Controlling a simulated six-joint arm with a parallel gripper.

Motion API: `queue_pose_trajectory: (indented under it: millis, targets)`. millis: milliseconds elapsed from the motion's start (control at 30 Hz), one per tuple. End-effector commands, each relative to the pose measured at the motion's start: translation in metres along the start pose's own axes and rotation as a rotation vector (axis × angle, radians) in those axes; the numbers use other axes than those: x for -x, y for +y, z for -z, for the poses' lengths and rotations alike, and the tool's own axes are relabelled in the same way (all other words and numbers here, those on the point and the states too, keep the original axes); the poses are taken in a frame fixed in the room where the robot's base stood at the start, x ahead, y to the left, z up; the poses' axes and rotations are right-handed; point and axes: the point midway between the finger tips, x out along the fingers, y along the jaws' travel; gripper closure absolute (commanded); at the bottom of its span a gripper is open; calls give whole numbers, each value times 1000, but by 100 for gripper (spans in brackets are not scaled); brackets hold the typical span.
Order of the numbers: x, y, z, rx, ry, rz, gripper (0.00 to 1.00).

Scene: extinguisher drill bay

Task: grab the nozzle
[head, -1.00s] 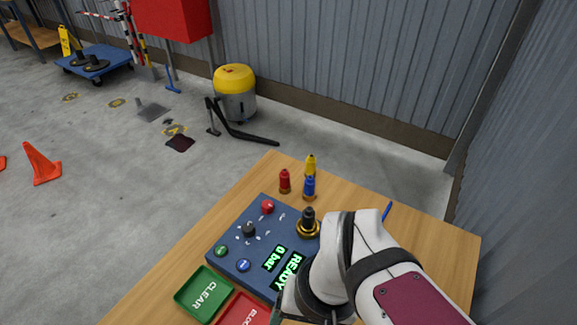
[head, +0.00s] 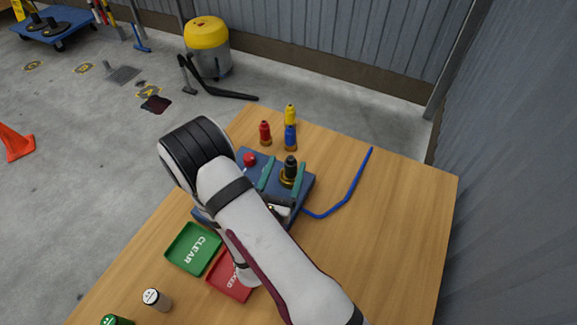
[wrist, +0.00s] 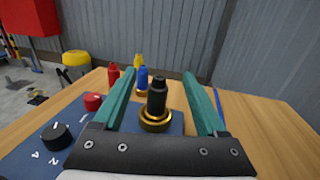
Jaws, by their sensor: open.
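A black nozzle (head: 291,165) stands upright in a brass ring (head: 288,180) on the blue control panel (head: 306,186). In the wrist view, the black nozzle (wrist: 157,94) is between the two teal fingers of my gripper (wrist: 159,75), with a gap on each side. My gripper (head: 287,163) is open and empty. Behind the panel stand a red nozzle (head: 265,131), a blue nozzle (head: 290,138) and a yellow nozzle (head: 290,114), all upright on the table. My arm hides much of the panel in the head view.
A green CLEAR tray (head: 181,253) and a partly hidden red tray (head: 228,286) lie in front of the panel. A bent blue rod (head: 354,186) lies to the right. A red knob (head: 250,159) rises from the panel. The wooden table's (head: 400,220) right side is clear.

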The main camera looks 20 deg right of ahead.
Motion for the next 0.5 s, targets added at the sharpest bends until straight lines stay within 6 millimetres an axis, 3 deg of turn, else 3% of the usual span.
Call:
queue_pose_trajectory:
  millis: [100,200,500]
  targets:
    - [0,0,36,2,3,0,26]
    - [0,0,60,-3,2,1,26]
    - [-40,-1,58,-13,0,6,26]
